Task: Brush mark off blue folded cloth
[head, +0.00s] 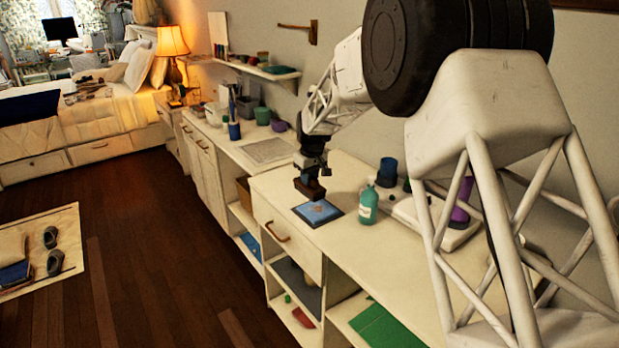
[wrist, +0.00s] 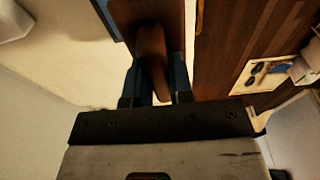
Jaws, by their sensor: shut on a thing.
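The blue folded cloth (head: 325,217) lies flat on the white counter, with a dark border around it. A pale brownish mark (head: 317,209) shows near its middle. My gripper (head: 311,176) points down over the cloth's far left edge and is shut on a brown brush (head: 309,190). In the wrist view, the brush's wooden handle (wrist: 152,62) sits between the two fingers of my gripper (wrist: 160,85). The brush is at or just above the cloth; I cannot tell whether it touches. A blue strip, likely the cloth's edge (wrist: 106,16), shows beside the brush in the wrist view.
A teal bottle (head: 367,206) stands just right of the cloth. A grey sheet (head: 268,150) lies farther left. The counter's front edge and drawer (head: 285,240) are close to the cloth.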

